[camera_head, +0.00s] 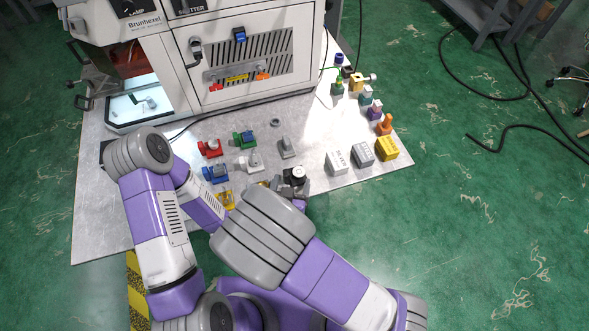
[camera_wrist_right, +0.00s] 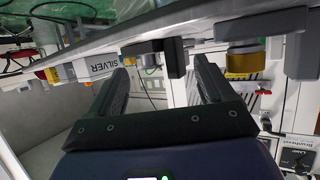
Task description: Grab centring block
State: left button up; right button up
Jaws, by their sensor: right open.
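No label names the centring block, so I cannot be sure which thing it is. A small dark block with a round grey top (camera_head: 297,174) stands near the table's front edge. In the right wrist view, which is turned over, a dark angled block (camera_wrist_right: 174,58) with a grey round part shows between and beyond the fingertips. My right gripper (camera_head: 288,189) is at the dark block, partly hidden by my arm. In the wrist view its fingers (camera_wrist_right: 163,72) are apart with nothing clearly held.
The table (camera_head: 100,215) carries red (camera_head: 210,148), green (camera_head: 244,139) and blue (camera_head: 215,173) fixtures, and grey ones (camera_head: 287,148). A SILVER box (camera_head: 337,163), a grey box (camera_head: 362,152) and a yellow box (camera_head: 387,148) stand right. The machine (camera_head: 180,75) stands behind.

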aim_at(294, 173)
jog(key=x, duration=0.1)
jog(key=b+x, duration=0.1)
jog(key=x, duration=0.3)
jog(key=shift+w+r, duration=0.25)
jog(key=shift+w, duration=0.05)
jog(key=c, duration=0.8)
